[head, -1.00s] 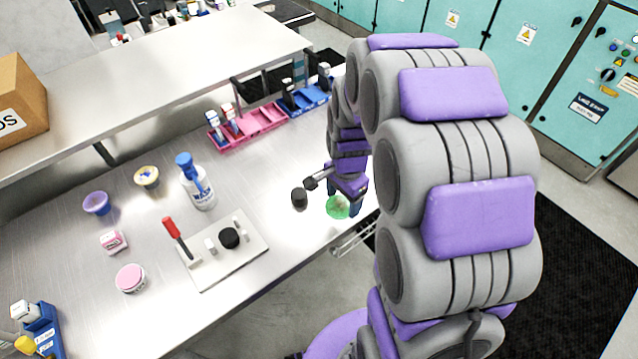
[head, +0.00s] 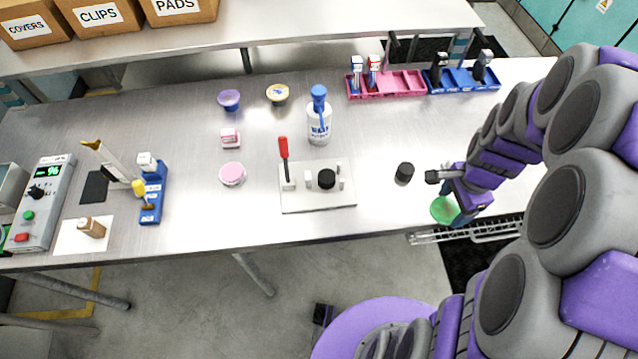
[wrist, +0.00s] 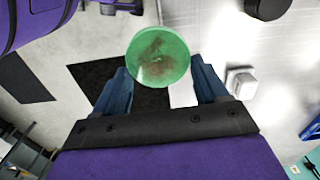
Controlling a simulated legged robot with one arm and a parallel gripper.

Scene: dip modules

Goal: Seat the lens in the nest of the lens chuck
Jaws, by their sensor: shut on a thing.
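The lens, a translucent green disc (head: 441,211), is held by my gripper (head: 454,204) at the front edge of the bench. In the wrist view the lens (wrist: 158,57) sits between the two blue fingers of the gripper (wrist: 160,80), which are shut on it. A darker reddish patch shows through its middle. The lens chuck appears to be the pale plate (head: 300,203) with a red-handled lever (head: 283,150), a black round part (head: 326,179) and small pale posts. It stands left of my gripper, well apart from the lens. The inside of the nest cannot be made out.
A black cylinder (head: 404,173) stands between the plate and my gripper. A wash bottle (head: 319,122) is behind the plate. A pink tub (head: 232,174) lies to its left. Pink (head: 405,84) and blue (head: 468,80) racks line the back.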

